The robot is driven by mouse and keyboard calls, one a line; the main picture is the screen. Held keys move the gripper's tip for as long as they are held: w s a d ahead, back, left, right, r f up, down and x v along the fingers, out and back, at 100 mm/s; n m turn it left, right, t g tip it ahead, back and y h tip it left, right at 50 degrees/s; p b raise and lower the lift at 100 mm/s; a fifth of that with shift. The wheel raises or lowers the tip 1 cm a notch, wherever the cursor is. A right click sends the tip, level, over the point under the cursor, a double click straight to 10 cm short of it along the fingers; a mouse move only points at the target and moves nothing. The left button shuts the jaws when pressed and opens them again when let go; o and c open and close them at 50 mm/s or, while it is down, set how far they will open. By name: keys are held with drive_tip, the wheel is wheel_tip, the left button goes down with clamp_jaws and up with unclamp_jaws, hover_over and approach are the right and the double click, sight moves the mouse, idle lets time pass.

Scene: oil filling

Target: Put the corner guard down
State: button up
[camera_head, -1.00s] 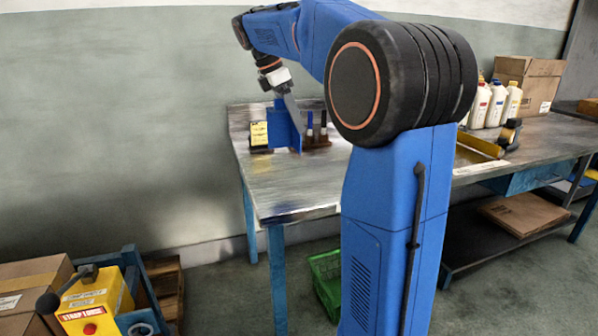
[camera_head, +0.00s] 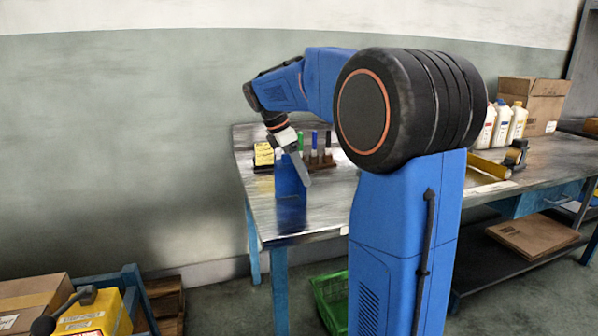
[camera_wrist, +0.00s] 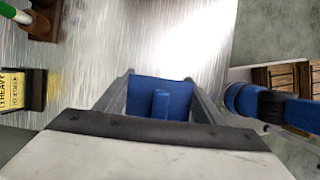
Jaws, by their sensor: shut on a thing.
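The corner guard (camera_head: 291,184) is a blue angled piece. It is upright at the left part of the metal-topped workbench (camera_head: 320,208), close to the front left corner. My gripper (camera_head: 298,168) is above it, tilted, and shut on its upper part. In the wrist view the blue corner guard (camera_wrist: 158,98) is between the two grey fingers of my gripper (camera_wrist: 160,100). Its lower end is close to the bench top; I cannot tell whether it touches.
Behind the guard are a yellow label holder (camera_head: 264,155) and a brown rack (camera_head: 320,162) with several markers. White bottles (camera_head: 504,124) and a cardboard box (camera_head: 533,98) stand at the right. A green crate (camera_head: 330,298) is on the floor. The bench middle is clear.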

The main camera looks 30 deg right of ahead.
drive_tip(key=o, duration=1.2)
drive_tip(key=shift+f, duration=0.1)
drive_tip(key=v, duration=1.2)
